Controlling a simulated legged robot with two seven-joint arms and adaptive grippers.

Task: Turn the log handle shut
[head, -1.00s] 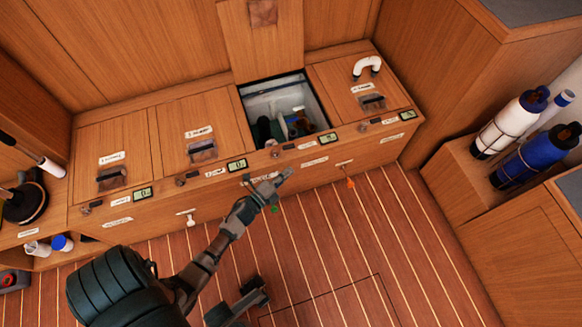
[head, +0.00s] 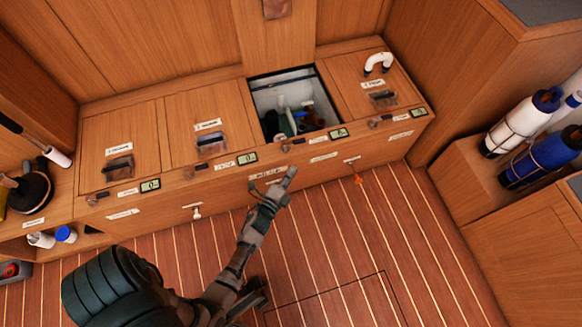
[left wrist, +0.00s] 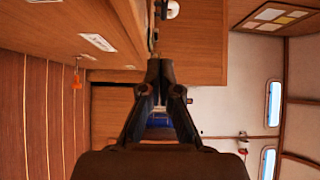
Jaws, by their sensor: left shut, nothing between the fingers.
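Valve handles hang on the front of the wooden locker: a white one (head: 196,210) at left and an orange one (head: 357,178) at right, which also shows in the left wrist view (left wrist: 76,80). The labels above them are too small to read, so I cannot tell which handle is the log one. My left gripper (head: 289,174) is shut and empty, close to the locker front between these two handles. Its closed fingers (left wrist: 159,66) show in the left wrist view. The green handle is hidden, likely behind this gripper. My right gripper is not in view.
An open locker compartment (head: 262,98) holds bottles and other items, with its lid raised. A white bent pipe (head: 378,62) stands on the right lid. White and blue cylinders (head: 522,122) stand at far right. The striped floor (head: 340,235) before the locker is clear.

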